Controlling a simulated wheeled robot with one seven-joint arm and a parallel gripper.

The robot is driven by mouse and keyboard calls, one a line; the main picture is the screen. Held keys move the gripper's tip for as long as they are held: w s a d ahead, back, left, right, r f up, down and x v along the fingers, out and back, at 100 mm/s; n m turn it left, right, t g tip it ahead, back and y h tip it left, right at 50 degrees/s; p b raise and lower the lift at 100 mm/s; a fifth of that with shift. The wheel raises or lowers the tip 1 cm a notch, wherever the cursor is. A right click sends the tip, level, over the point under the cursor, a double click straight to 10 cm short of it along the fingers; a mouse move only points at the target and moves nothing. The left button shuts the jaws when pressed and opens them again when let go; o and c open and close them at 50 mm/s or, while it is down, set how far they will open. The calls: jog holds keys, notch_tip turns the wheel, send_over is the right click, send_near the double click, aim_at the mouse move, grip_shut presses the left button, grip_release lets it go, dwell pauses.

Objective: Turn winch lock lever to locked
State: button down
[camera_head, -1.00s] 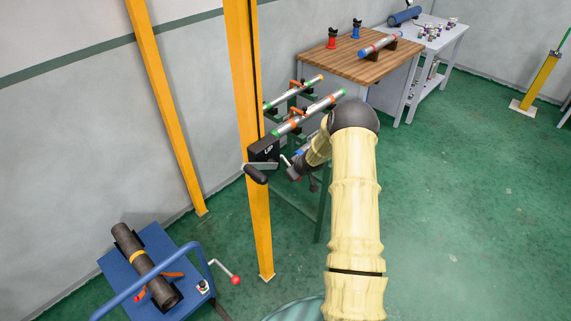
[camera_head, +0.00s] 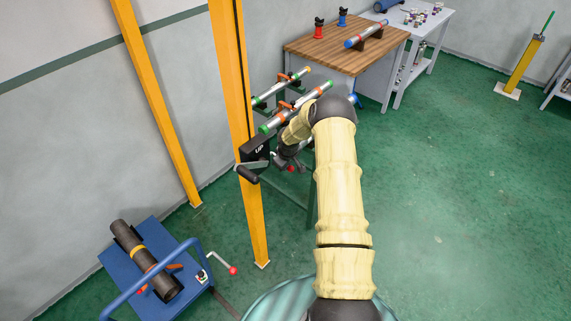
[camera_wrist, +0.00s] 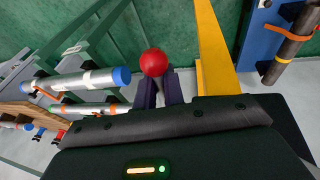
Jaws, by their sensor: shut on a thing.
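The black winch box (camera_head: 255,148), marked "UP", is fixed to a yellow post (camera_head: 252,215) in the head view. Its crank has a black grip (camera_head: 247,174) at lower left. A red ball knob (camera_head: 291,168) shows beside my gripper (camera_head: 284,156), just right of the winch. In the wrist view the red ball (camera_wrist: 153,62) sits at the fingertips of my gripper (camera_wrist: 160,80). Its two dark purple fingers are close together and shut on the lever by this knob. The lever's shaft and its angle are mostly hidden.
Pipes on a green stand (camera_head: 300,105) lie just behind my gripper. A wooden workbench (camera_head: 345,48) stands farther back. A blue cart (camera_head: 160,262) with a dark pipe is at lower left.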

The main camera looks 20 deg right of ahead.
jog(key=shift+w+r, duration=0.2)
jog(key=c, duration=1.6)
grip_release()
jog(key=shift+s+f, duration=0.1)
jog(key=b+v, duration=0.5)
jog(key=v, duration=1.2)
jog(key=shift+s+a, duration=0.1)
jog(key=shift+a, duration=0.05)
